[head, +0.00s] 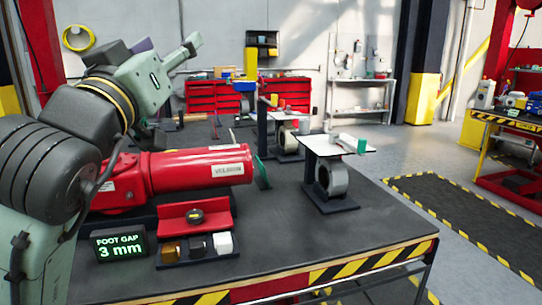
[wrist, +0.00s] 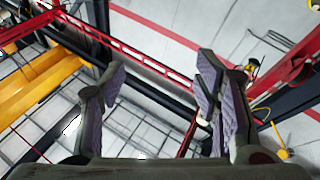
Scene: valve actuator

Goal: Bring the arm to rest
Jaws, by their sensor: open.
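My arm rises at the left of the head view and bends over the bench. My gripper shows in the wrist view (wrist: 160,92), with its two padded fingers apart and nothing between them. The wrist view looks up past the fingers at wall, beams and red and yellow structure. In the head view my gripper's fingers are hard to make out near the raised end of the arm. The red valve actuator (head: 200,170) lies on the bench (head: 300,230) below my arm, apart from it.
A display reading "FOOT GAP 3 mm" (head: 118,246) stands at the front left. Beside it, a red holder (head: 195,217) stands behind small brown, dark and white blocks. Stands with white tops (head: 325,144) and round metal parts (head: 332,178) occupy the right. The bench's front right is clear.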

